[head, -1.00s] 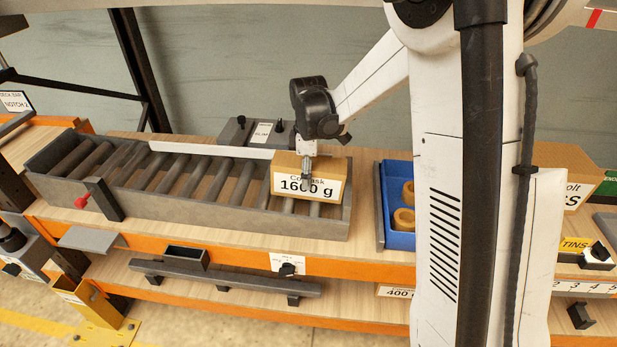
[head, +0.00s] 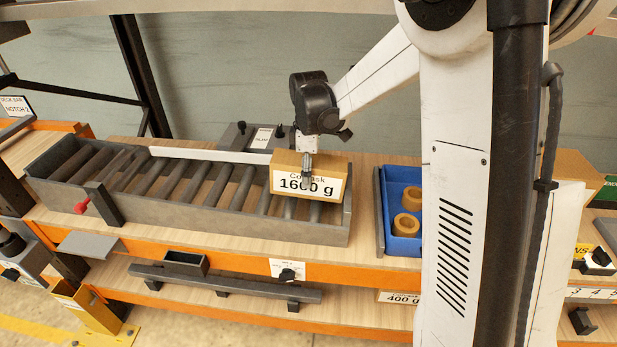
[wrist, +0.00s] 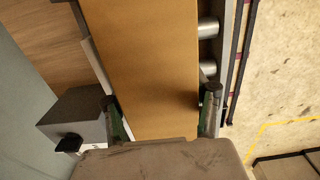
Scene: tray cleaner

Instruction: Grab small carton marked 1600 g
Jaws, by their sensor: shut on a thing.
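The small carton (head: 331,172), tan with a white label reading 1600 g, is at the right end of the roller conveyor (head: 190,219). My gripper (head: 308,183) comes down over it from above, with one finger across the front label and hiding part of the print. In the wrist view the carton (wrist: 150,55) fills the space between the two fingers of my gripper (wrist: 160,105), which is shut on it. The carton looks level and close above the rollers; whether it still touches them I cannot tell.
A blue bin (head: 387,240) with tan rings stands just right of the conveyor. The rollers left of the carton are clear.

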